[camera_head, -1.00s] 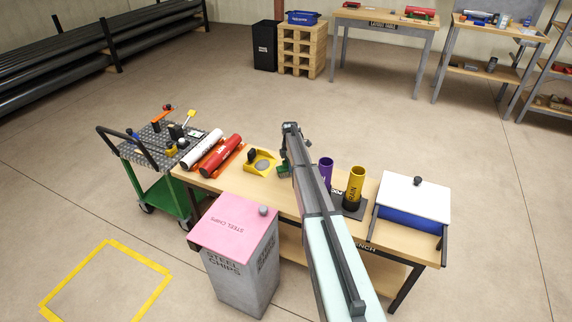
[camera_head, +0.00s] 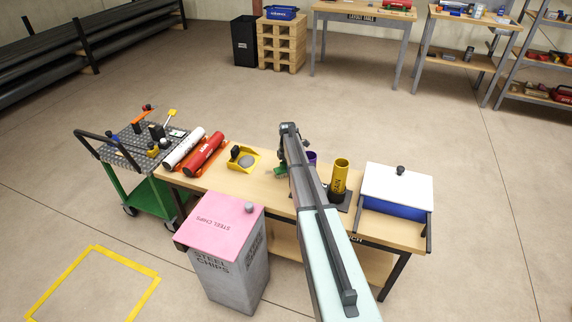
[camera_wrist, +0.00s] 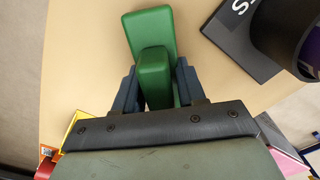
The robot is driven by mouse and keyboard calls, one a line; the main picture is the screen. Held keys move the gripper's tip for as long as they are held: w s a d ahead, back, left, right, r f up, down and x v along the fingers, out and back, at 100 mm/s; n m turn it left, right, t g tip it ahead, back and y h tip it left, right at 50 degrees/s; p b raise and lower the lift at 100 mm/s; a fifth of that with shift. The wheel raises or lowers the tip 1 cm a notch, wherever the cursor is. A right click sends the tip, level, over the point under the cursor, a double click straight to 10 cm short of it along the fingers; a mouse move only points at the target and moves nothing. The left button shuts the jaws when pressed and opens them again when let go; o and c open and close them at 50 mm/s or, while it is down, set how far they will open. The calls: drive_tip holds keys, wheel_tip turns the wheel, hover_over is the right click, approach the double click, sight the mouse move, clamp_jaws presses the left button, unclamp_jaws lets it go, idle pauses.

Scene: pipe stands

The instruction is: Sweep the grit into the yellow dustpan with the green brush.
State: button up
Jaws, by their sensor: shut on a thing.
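The yellow dustpan (camera_head: 234,163) lies on the bench, left of my gripper (camera_head: 283,164). A grey round patch (camera_head: 246,162) shows in it; I cannot tell whether it is grit. No loose grit can be made out on the bench. My gripper is shut on the green brush (camera_head: 280,171), left of the purple pipe (camera_head: 311,157). In the wrist view the green brush (camera_wrist: 148,35) sits between the fingers of my gripper (camera_wrist: 157,90), over bare bench top. I cannot tell whether the brush touches the bench. A yellow edge (camera_wrist: 76,122) shows at lower left.
The purple pipe's black base (camera_wrist: 232,45) is close to the brush. A yellow pipe (camera_head: 340,175) and a white-lidded blue box (camera_head: 397,186) stand right. Red (camera_head: 203,155) and white (camera_head: 184,150) cylinders lie left. The pink-topped chip bin (camera_head: 222,222) stands in front.

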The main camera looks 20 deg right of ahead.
drive_tip(key=shift+w+a, duration=3.5)
drive_tip(key=shift+w, duration=0.2)
drive_tip(key=shift+a, duration=0.3)
drive_tip(key=shift+s+a, duration=0.3)
drive_tip(key=shift+s, duration=0.1)
drive_tip(key=shift+s+d, duration=0.1)
drive_tip(key=shift+s, duration=0.15)
drive_tip(key=shift+s+d, duration=3.45)
drive_tip(key=shift+d, duration=0.05)
drive_tip(key=shift+s+a, duration=0.4)
drive_tip(key=shift+s, duration=0.2)
drive_tip(key=shift+w+a, duration=0.45)
drive_tip(key=shift+w, duration=0.25)
drive_tip(key=shift+w+a, duration=3.2)
drive_tip(key=shift+a, duration=0.05)
wheel_tip(320, 180, up, 8)
